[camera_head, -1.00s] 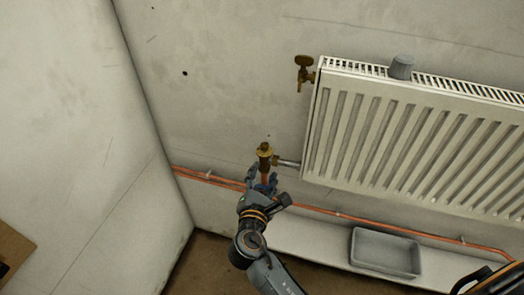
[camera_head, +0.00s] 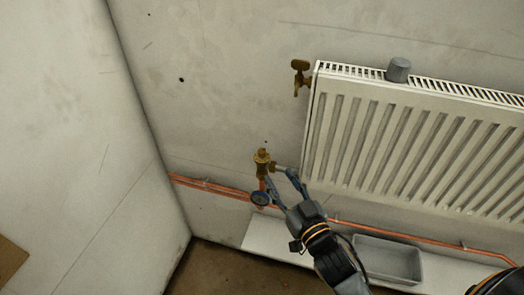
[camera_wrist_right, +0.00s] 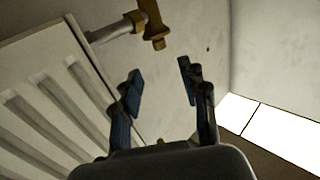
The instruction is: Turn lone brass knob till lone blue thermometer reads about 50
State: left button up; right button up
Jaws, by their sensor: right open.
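The brass knob (camera_head: 263,156) sits on top of a brass valve at the radiator's lower left corner. In the wrist view the brass valve (camera_wrist_right: 153,24) shows at the top, beyond the fingertips. My left gripper is not in view.
The white radiator (camera_head: 420,140) fills the right, with a grey cylinder (camera_head: 398,70) on top and a brass tap (camera_head: 301,77) at its upper left. Copper pipes run low along the wall. A grey tray (camera_head: 388,259) stands below the radiator. The wall left of the valve is clear.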

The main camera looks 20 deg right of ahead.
aim_at(263, 155)
jog(key=w, duration=0.4)
jog(key=w+a, duration=0.1)
jog(key=w, duration=0.2)
jog(key=w+p, duration=0.1)
jog(key=w, duration=0.3)
jog(key=shift+w+a, duration=0.2)
jog(key=shift+w, duration=0.15)
jog(key=shift+c, duration=0.3)
grip_shut()
